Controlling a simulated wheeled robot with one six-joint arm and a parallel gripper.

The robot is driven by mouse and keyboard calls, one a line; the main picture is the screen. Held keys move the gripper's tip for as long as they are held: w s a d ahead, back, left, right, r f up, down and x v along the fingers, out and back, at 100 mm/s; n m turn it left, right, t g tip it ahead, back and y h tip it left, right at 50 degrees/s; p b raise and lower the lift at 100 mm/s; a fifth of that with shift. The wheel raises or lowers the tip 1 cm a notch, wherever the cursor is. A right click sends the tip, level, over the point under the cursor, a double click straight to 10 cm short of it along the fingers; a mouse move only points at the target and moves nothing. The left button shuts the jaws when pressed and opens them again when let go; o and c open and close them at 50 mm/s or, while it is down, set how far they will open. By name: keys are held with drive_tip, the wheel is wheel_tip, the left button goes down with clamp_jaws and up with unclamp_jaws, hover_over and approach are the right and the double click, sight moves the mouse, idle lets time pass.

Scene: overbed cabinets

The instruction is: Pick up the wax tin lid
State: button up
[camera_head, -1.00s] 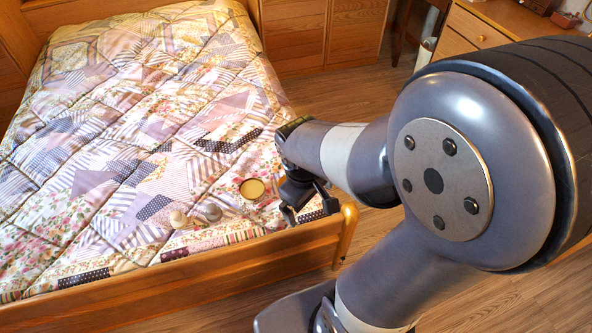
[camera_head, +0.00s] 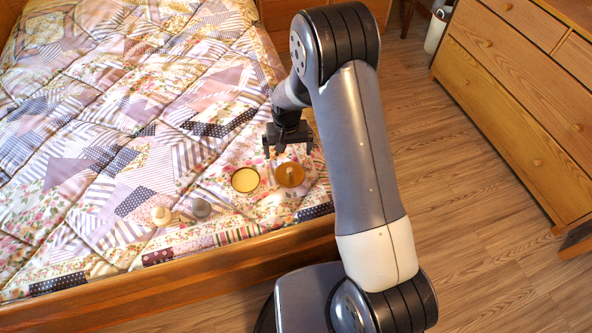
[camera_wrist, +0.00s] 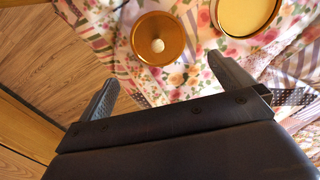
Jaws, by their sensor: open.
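The wax tin lid (camera_head: 290,175) is a round amber-brown disc with a small pale knob. It lies on the patchwork quilt near the foot of the bed. It also shows in the wrist view (camera_wrist: 158,55), just beyond the space between my fingers. The open wax tin (camera_head: 245,180), with yellow wax inside, lies just left of the lid and shows at the wrist view's top right (camera_wrist: 246,14). My gripper (camera_head: 288,151) is open and empty, pointing down above the quilt on the far side of the lid. Its two fingers (camera_wrist: 163,72) are spread apart.
The wooden footboard (camera_head: 190,263) runs along the near bed edge. A wooden dresser (camera_head: 525,105) stands right, with clear floor between.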

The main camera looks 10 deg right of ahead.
sight(290, 169)
wheel_tip(290, 169, down, 10)
drive_tip(key=shift+s+d+f+b, duration=0.1)
drive_tip(key=shift+d+b, duration=0.05)
drive_tip(key=shift+b, duration=0.2)
drive_tip(key=c, duration=0.7)
